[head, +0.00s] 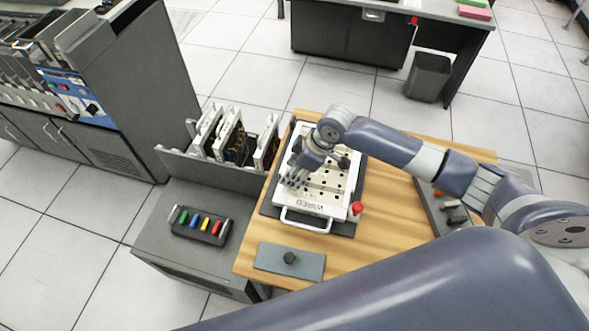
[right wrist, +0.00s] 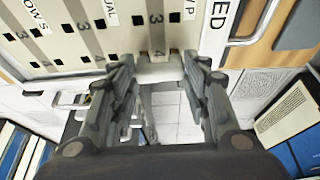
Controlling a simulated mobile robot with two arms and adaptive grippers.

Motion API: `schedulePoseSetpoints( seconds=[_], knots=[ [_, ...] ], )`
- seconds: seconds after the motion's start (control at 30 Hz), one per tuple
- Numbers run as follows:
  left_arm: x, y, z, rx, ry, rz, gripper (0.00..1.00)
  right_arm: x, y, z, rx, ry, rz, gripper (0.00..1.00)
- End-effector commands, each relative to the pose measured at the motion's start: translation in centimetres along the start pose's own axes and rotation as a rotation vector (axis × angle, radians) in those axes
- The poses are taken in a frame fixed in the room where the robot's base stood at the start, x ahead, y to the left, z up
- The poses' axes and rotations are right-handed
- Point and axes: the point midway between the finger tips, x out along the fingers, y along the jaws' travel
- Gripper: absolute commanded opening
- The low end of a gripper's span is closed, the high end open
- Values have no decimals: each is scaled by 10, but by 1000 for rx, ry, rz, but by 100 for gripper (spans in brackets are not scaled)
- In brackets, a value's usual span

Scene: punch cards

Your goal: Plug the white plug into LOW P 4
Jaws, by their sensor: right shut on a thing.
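The white panel (head: 334,188) lies on the wooden table, with rows of dark sockets and a WIRED label. In the right wrist view the panel (right wrist: 125,45) shows labelled columns numbered 3 and 4, one label ending in "W P". My right gripper (head: 295,180) is over the panel's left part in the head view. In the right wrist view my right gripper (right wrist: 158,72) is shut on the white plug (right wrist: 158,73), at the panel edge beside the 4 of that column. The plug's tip is hidden, so I cannot tell whether it is in a socket. My left gripper is out of view.
A red knob (head: 357,208) stands at the panel's right corner. A dark holder with coloured pieces (head: 202,225) sits on the grey cabinet at left. White-framed cards (head: 232,135) stand behind it. A grey plate with a black knob (head: 291,258) lies in front.

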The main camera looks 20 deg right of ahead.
Motion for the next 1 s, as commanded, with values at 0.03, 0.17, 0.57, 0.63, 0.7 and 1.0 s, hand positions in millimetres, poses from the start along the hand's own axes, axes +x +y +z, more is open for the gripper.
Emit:
schedulePoseSetpoints(
  seconds=[0.03, 0.17, 0.57, 0.63, 0.7, 1.0],
  knots=[
    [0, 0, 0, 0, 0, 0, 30, 1, 0, 0, 0, 0, 0, 28],
    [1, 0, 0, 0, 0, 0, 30, 3, 0, 1, 0, 0, 0, 28],
    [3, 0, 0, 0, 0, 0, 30, 8, 0, 3, 0, 1, 0, 28],
    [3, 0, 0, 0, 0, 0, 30, 9, 0, 4, 0, 0, 0, 28],
    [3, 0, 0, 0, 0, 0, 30, 9, 0, 4, 0, 0, 0, 28],
    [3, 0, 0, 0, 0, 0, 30, 9, 0, 4, 0, -1, 0, 67]
  ],
)
